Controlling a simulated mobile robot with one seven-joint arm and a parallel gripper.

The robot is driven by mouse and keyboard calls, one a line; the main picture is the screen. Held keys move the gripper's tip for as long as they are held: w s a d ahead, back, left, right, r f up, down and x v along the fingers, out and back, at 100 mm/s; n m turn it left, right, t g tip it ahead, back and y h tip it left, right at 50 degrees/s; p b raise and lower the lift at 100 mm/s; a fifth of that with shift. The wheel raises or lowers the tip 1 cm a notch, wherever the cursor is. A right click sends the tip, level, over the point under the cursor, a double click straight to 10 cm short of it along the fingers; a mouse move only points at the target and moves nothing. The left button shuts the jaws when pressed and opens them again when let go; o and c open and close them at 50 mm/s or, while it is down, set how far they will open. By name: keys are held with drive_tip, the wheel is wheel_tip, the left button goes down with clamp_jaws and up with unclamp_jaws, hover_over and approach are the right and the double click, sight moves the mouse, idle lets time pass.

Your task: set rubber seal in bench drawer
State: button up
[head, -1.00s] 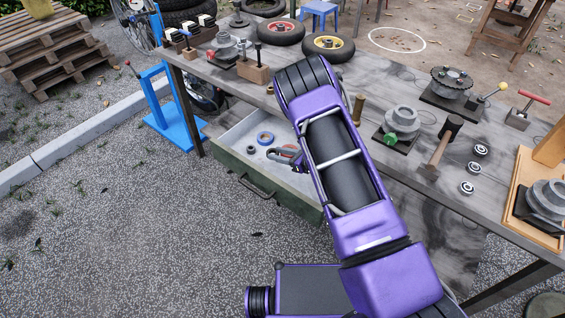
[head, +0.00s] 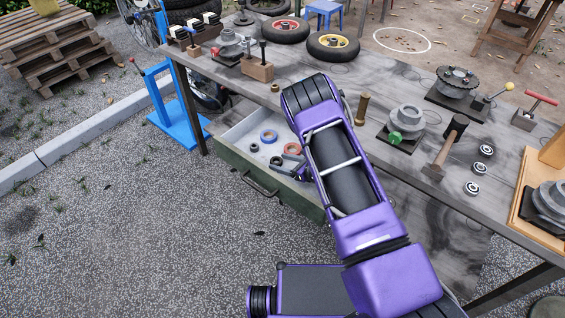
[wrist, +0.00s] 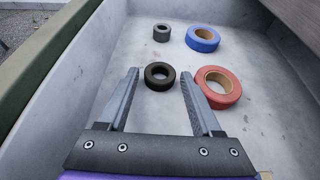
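The bench drawer (head: 237,168) is pulled out, with a green front and a pale grey inside. A black ring (wrist: 160,76), which looks like the rubber seal, lies flat on the drawer floor; it also shows in the head view (head: 277,160). My gripper (wrist: 160,73) is open and low inside the drawer. Its fingertips are on either side of the black ring, with a gap visible on both sides. In the head view my arm covers the right part of the drawer.
A blue tape roll (wrist: 202,39), a red tape roll (wrist: 218,87) and a small dark grey ring (wrist: 162,33) also lie in the drawer. The red roll is close to the right finger. The bench top (head: 395,75) above holds a hammer (head: 446,145), bearings (head: 478,167) and wheels.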

drive_tip(key=shift+d+r, duration=0.1)
drive_tip(key=shift+r, duration=0.1)
drive_tip(key=v, duration=0.7)
drive_tip(key=shift+s+d+p, duration=0.1)
drive_tip(key=shift+s+p, duration=0.05)
drive_tip(key=shift+p, duration=0.25)
